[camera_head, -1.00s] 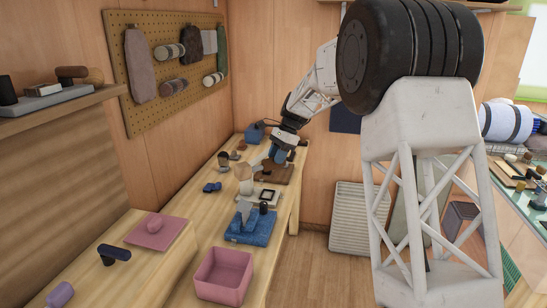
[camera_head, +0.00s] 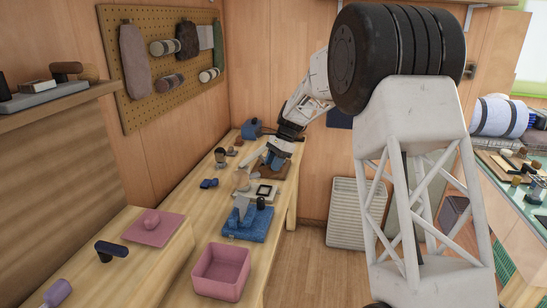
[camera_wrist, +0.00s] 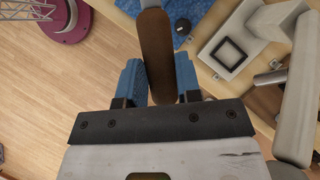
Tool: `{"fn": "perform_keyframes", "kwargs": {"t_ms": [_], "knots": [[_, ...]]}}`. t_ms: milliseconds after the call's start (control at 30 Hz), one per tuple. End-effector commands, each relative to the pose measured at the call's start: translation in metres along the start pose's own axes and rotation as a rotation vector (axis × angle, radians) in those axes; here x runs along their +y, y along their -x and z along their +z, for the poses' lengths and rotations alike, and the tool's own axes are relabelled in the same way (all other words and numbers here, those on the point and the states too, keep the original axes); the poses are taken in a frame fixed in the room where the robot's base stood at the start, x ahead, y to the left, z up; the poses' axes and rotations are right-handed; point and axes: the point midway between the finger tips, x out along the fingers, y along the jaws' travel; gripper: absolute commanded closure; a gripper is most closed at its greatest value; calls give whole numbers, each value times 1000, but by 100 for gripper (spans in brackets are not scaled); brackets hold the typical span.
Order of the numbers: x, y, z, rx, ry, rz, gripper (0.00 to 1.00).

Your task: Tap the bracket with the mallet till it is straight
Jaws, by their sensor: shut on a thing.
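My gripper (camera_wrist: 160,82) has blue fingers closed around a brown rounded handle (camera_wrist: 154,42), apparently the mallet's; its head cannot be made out. In the head view my gripper (camera_head: 273,160) is over the far part of the bench, small and partly merged with the things around it. A blue-grey upright piece (camera_head: 241,209), possibly the bracket, stands on a blue textured base (camera_head: 252,233) nearer the camera. Its exact bend cannot be told. Part of a blue textured surface shows beyond the handle in the wrist view (camera_wrist: 187,14).
A pale square frame (camera_head: 263,193) lies between the gripper and the blue base. A pink open box (camera_head: 221,272) stands near the bench front. A pink plate (camera_head: 150,231) and a dark-headed tool (camera_head: 110,250) are at left. A pegboard (camera_head: 150,85) hangs on the wall.

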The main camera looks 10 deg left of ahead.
Motion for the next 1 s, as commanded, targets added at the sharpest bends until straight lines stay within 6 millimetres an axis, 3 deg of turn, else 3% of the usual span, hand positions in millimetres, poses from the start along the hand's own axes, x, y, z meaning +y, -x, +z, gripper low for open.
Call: {"fn": "perform_keyframes", "kwargs": {"t_ms": [600, 767, 967, 1000], "knots": [[0, -5, -3, 1, 1, -2, 100], [0, -23, -11, 0, -1, 0, 100], [0, -60, -30, 0, -1, 0, 100], [-1, -55, -28, 2, 1, -4, 100]]}}
